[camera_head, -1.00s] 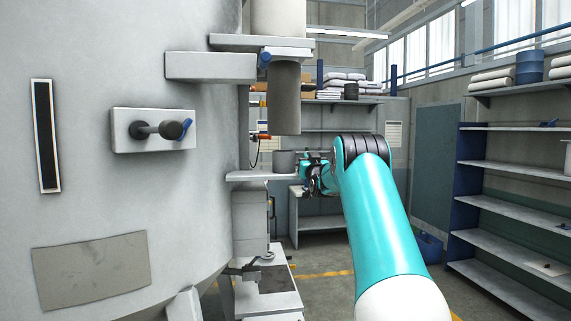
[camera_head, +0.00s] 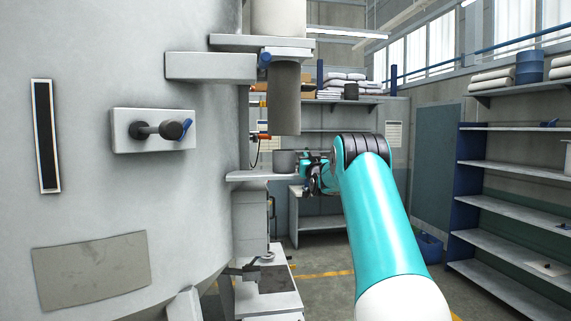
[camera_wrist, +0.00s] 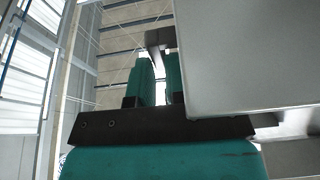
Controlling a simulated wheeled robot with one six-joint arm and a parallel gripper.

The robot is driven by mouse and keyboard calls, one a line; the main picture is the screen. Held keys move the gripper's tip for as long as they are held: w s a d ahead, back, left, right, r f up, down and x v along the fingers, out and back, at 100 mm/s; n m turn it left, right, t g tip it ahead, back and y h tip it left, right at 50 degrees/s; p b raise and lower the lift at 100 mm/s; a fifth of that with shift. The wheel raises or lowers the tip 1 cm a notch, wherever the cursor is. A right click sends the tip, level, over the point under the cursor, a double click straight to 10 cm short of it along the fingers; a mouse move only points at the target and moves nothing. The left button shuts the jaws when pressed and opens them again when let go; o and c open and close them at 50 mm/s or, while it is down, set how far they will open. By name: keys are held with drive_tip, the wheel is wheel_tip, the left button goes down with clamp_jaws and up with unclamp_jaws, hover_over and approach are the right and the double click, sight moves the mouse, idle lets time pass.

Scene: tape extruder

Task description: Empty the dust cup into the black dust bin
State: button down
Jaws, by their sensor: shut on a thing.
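The grey dust cup (camera_head: 284,161) shows as a short cylinder at the small ledge beside the big grey machine. My gripper (camera_head: 306,163) is at its right side, in front of the ledge's right end. In the wrist view my gripper (camera_wrist: 160,85) has its teal fingers closed around a grey handle-like bar (camera_wrist: 158,40). A large grey surface, which looks like the cup's wall (camera_wrist: 250,55), fills the right of that view. The cup looks upright; I cannot tell whether it rests on the ledge. I cannot make out a black dust bin.
The ledge (camera_head: 252,176) juts from the machine (camera_head: 130,210). A dark grey vertical tube (camera_head: 287,100) hangs above the cup. A blue bin (camera_head: 431,247) stands on the floor behind my arm. Shelving (camera_head: 510,208) lines the right wall, with open floor before it.

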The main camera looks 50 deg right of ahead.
drive_tip(key=shift+r+p, duration=0.35)
drive_tip(key=shift+r, duration=1.55)
